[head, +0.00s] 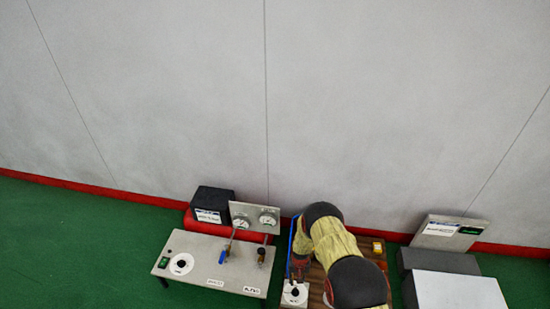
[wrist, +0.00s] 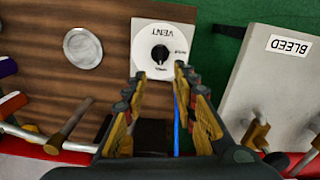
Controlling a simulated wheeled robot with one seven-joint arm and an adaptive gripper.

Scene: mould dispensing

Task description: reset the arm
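In the wrist view my gripper (wrist: 160,73) is open, with its two fingers apart and nothing held between them. Its fingertips are at the lower edge of a white VENT plate (wrist: 172,35) with a round black knob (wrist: 160,54). The knob is in front of the gap; I cannot tell whether the fingers touch the plate. In the head view my arm, in a yellow cover with black joints, reaches over a wooden board (head: 377,262) and hides much of it. The white plate (head: 295,293) shows at the board's left side.
A grey bench panel (head: 205,270) with valves and gauges (head: 254,217) stands left of the board. A black box on a red base (head: 212,203) is behind it. Grey blocks (head: 458,290) and a tilted panel (head: 448,232) are to the right. A wall rises behind.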

